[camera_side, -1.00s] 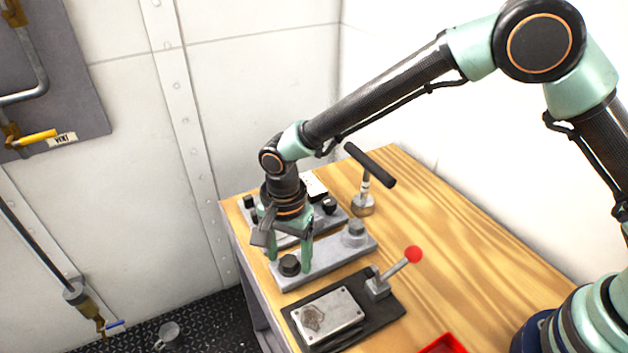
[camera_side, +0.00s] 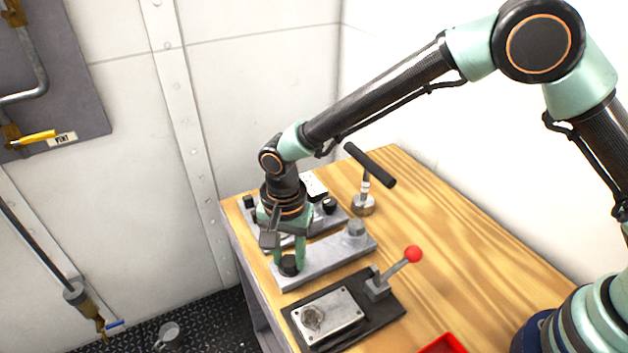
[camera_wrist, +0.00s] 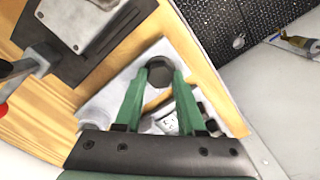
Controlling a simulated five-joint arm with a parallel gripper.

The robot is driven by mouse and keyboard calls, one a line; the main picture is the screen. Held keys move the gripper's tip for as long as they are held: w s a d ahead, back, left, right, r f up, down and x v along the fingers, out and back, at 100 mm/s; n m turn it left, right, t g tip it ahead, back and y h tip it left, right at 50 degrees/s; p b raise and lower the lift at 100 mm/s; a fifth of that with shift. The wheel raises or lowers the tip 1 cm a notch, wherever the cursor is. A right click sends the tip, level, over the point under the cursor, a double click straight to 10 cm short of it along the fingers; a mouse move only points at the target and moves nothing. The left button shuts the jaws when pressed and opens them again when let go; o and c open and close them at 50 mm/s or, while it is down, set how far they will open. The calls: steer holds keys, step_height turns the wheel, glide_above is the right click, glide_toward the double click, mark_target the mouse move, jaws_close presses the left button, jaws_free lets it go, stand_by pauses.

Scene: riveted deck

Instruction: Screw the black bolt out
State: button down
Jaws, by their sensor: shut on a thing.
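The black bolt (camera_side: 290,265) stands at the left front end of a grey metal bar (camera_side: 325,262) on the wooden bench. In the wrist view, the bolt's dark hexagonal head (camera_wrist: 160,72) lies between the tips of my two green fingers. My gripper (camera_side: 288,262) points straight down over it and is shut on the bolt head. The bolt's shank is hidden. A grey bolt (camera_side: 356,229) stands at the other end of the same bar.
A plate with a red-knobbed lever (camera_side: 413,254) lies in front of the bar. A black T-handle tool (camera_side: 370,165) stands behind. Another block with black knobs (camera_side: 329,205) is behind my gripper. A red tray (camera_side: 443,345) sits at the front.

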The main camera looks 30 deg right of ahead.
steer(key=n, duration=1.2)
steer(key=shift+n, duration=0.3)
steer(key=n, duration=0.5)
steer(key=shift+f, duration=0.1)
steer(key=n, duration=0.6)
steer(key=shift+n, duration=0.4)
steer(key=n, duration=1.2)
steer(key=shift+n, duration=0.3)
steer(key=n, duration=1.2)
